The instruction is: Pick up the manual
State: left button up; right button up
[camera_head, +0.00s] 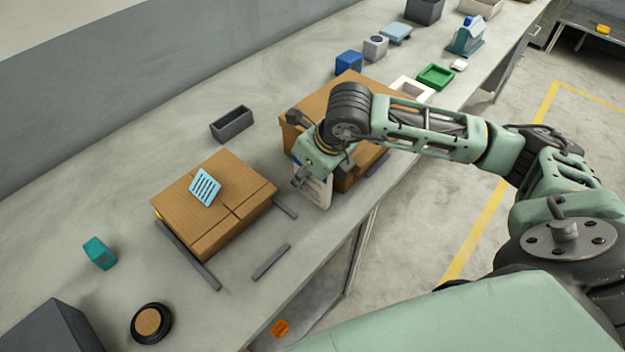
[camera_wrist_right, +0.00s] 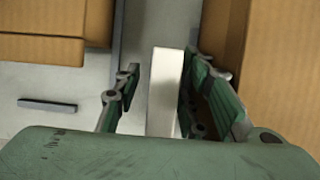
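The manual is a thin, pale, upright piece (camera_head: 322,191) in the camera_head view, beside the larger cardboard box near the table's front edge. My right gripper (camera_head: 307,182) is over it and hides part of it. In the right wrist view the manual shows as a white upright edge (camera_wrist_right: 165,90) between the two fingers of my right gripper (camera_wrist_right: 160,92). The fingers are apart. A gap shows between the manual and the left finger; the right finger is close to it, and I cannot tell whether they touch. My left gripper is not in view.
The larger cardboard box (camera_head: 312,102) stands right beside my right gripper. A flatter cardboard box (camera_head: 240,210) with a light blue slotted piece (camera_head: 205,188) lies to the left. Dark strips (camera_head: 271,262) lie on the table. A grey open bin (camera_head: 232,124) stands behind.

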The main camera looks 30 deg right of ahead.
jog(key=shift+c, duration=0.2)
grip_shut()
jog(key=shift+r, duration=0.1)
